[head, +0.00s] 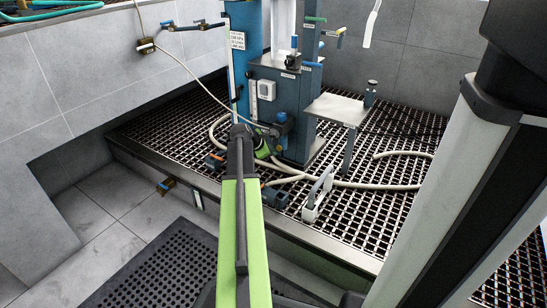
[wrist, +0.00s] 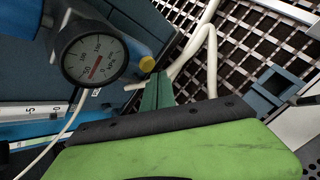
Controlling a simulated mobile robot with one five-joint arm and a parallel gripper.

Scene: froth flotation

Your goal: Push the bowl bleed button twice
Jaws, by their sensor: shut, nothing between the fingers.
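A small round yellow knob (wrist: 147,64) sits beside a pressure gauge (wrist: 95,57) in the wrist view. It may be the bowl bleed button, but I cannot read any label on it. My gripper (wrist: 157,82) is shut and empty, its green fingertips just below the knob in the picture. I cannot tell whether they touch it. In the head view my arm reaches to the blue machine (head: 270,85), and my gripper (head: 264,148) is at its lower front. My arm partly hides that area, and no button can be made out there.
A pale hose (head: 340,184) runs over the metal grating (head: 400,200). A small steel table (head: 338,108) stands right of the machine. The grating's raised front edge (head: 170,170) crosses below my arm. A black perforated mat (head: 165,275) lies on the floor.

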